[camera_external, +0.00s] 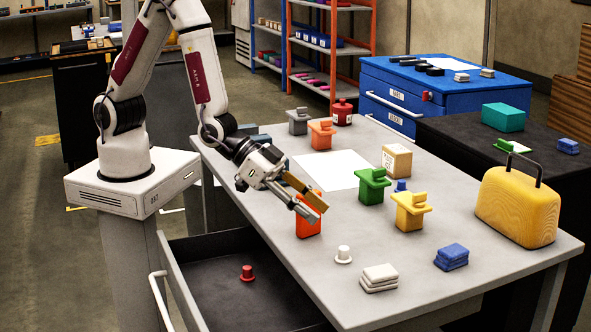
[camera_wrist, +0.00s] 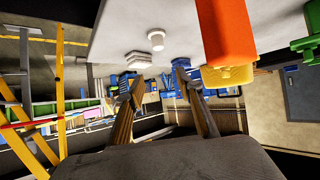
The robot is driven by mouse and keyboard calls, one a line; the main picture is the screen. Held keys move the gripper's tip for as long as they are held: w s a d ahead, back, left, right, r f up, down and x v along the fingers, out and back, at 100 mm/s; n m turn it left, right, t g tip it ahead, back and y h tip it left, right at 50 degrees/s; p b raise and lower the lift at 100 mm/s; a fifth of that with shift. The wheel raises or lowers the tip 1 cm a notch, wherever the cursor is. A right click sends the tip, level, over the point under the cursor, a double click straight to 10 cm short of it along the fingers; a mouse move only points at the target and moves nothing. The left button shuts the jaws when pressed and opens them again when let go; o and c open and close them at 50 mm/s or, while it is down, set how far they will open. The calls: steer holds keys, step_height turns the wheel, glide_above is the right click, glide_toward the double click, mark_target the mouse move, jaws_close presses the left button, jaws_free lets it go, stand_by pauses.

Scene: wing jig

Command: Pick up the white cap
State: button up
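The white cap (camera_external: 343,255) stands on the grey table near its front edge, with a wide rim at its base. It also shows in the wrist view (camera_wrist: 156,40), top centre, beyond the fingertips. My gripper (camera_external: 320,213) is above the table, up and to the left of the cap in the external view. Its fingers are apart with nothing between them, as the wrist view (camera_wrist: 158,82) shows. My gripper does not touch the cap.
An orange block (camera_external: 308,224) stands close beside my fingers, partly hidden by them. A stack of white pieces (camera_external: 379,278) lies right of the cap. Yellow (camera_external: 410,209) and green (camera_external: 372,186) parts stand farther back. An open drawer (camera_external: 215,285) holds a red cap (camera_external: 247,273).

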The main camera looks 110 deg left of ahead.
glide_toward(343, 248)
steer(key=shift+w+d+f+t, duration=0.25)
steer(key=shift+w+f+t, duration=0.15)
steer(key=shift+w+f, duration=0.45)
steer(key=shift+w+r, duration=0.1)
steer(key=shift+w, duration=0.1)
steer(key=shift+x, duration=1.25)
steer(key=shift+a, duration=0.1)
steer(key=shift+x, duration=2.55)
steer(key=shift+a, duration=0.15)
steer(key=c, duration=0.9)
